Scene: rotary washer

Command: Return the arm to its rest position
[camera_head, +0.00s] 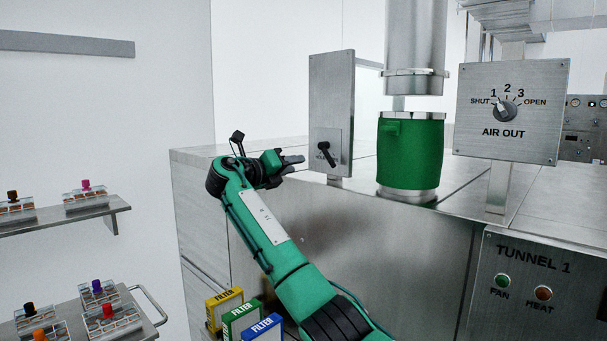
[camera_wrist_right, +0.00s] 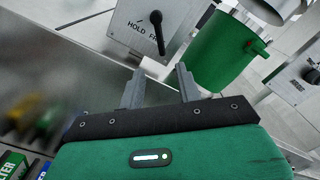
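My right arm, green and black, reaches up from the bottom of the head view. Its right gripper (camera_head: 296,162) is raised over the front edge of the metal machine (camera_head: 350,240), left of a panel with a black lever (camera_head: 325,153). In the right wrist view the two grey fingers of this gripper (camera_wrist_right: 160,84) stand apart with nothing between them. The black lever (camera_wrist_right: 157,32) on its "HOLD FREE" panel (camera_wrist_right: 132,20) lies beyond the fingertips, apart from them. My left gripper is not in view.
A green cylinder (camera_head: 410,153) stands right of the lever panel. An "AIR OUT" dial panel (camera_head: 511,130) is further right. Yellow, green and blue filter boxes (camera_head: 243,318) are beside my arm below.

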